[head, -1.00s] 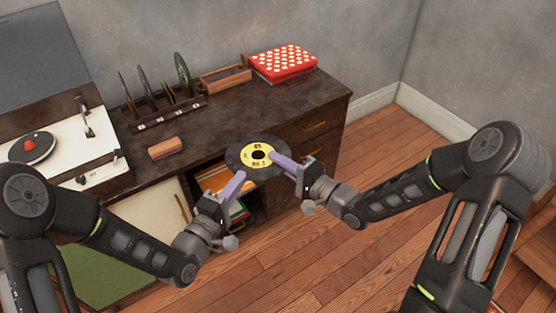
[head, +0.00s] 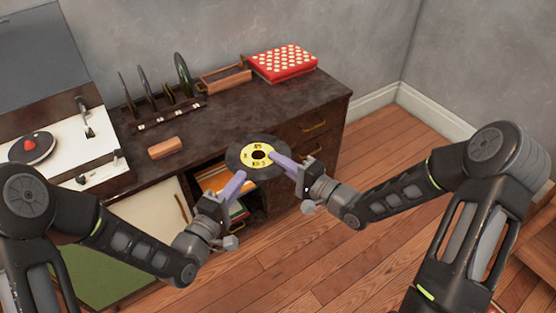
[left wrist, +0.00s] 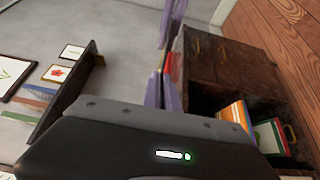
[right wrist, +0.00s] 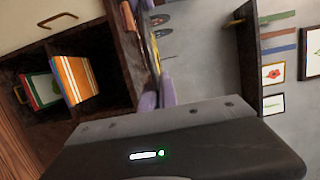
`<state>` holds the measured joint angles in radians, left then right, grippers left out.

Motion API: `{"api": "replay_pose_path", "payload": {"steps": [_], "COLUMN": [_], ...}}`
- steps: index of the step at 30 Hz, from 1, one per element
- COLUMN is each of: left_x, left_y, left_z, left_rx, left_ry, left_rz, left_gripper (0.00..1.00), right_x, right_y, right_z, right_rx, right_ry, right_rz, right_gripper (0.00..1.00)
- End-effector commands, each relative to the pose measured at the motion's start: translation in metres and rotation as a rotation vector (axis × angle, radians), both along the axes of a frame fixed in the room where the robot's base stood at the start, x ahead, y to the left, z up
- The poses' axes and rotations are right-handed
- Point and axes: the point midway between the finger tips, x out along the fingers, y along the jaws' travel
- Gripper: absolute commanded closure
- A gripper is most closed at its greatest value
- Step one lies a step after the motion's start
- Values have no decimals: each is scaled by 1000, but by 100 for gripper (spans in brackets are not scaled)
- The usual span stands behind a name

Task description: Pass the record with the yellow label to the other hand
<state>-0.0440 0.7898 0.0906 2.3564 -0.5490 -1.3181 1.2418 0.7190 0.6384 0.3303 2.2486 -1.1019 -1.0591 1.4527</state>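The black record with the yellow label (head: 246,147) is held in the air in front of the cabinet, label facing up. My right gripper (head: 280,159) is shut on its right side, one lavender finger lying over the disc. My left gripper (head: 240,176) is at its lower-left rim, its fingers close together about the edge. In the left wrist view the left fingers (left wrist: 162,92) are around the disc, which is seen nearly edge-on. In the right wrist view the right fingers (right wrist: 158,93) have the record (right wrist: 151,40) between them, nearly edge-on, with a sliver of yellow.
The dark cabinet (head: 290,105) carries a turntable (head: 60,150), a rack (head: 165,115) with several records, a wooden block (head: 165,148), an open wooden box (head: 226,78) and a red spotted box (head: 284,62). An open shelf below holds colourful sleeves (head: 212,180).

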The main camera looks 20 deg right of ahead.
Motion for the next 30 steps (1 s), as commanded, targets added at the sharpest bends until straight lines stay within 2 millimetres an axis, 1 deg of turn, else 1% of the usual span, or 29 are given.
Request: {"api": "replay_pose_path", "payload": {"steps": [1,6,9,16,20,23,30], "left_x": [0,0,0,0,-4,-12,-42], "left_y": [0,0,0,0,4,12,38], "left_z": [0,0,0,0,0,-1,-1], "left_rx": [-1,0,0,0,1,1,0], "left_ry": [-1,0,0,0,1,2,4], "left_rz": [0,0,0,0,1,2,5], "left_gripper": [92,78,72,72,72,72,72], "right_x": [0,0,0,0,0,0,0], "right_y": [0,0,0,0,0,0,0], "right_z": [0,0,0,0,0,0,0], "right_rx": [0,0,0,0,0,0,0], "right_ry": [0,0,0,0,0,0,0], "right_rz": [0,0,0,0,0,0,0], "right_gripper": [100,100,100,100,100,100,100]}}
